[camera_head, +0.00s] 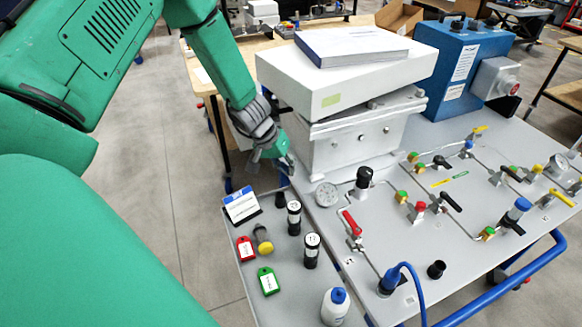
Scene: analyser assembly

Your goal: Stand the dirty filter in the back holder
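My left gripper (287,163) hangs over the back edge of the small side panel, beside the white analyser housing. Its fingers are small and partly turned away, so I cannot tell whether they are open or shut on something. A small dark piece (283,186) shows just below the fingers. Two black cylinders with white labels, a rear one (293,218) and a front one (312,251), stand upright on the side panel. I cannot tell which is the dirty filter or which part is the back holder. My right gripper is not in view.
The side panel also bears a white-blue card stand (242,206), a red tag (245,248), a green tag (268,281), a yellow-grey part (263,239) and a white bottle (335,307). The white housing (345,143) rises to the right. Valves and tubing cover the main panel (375,235).

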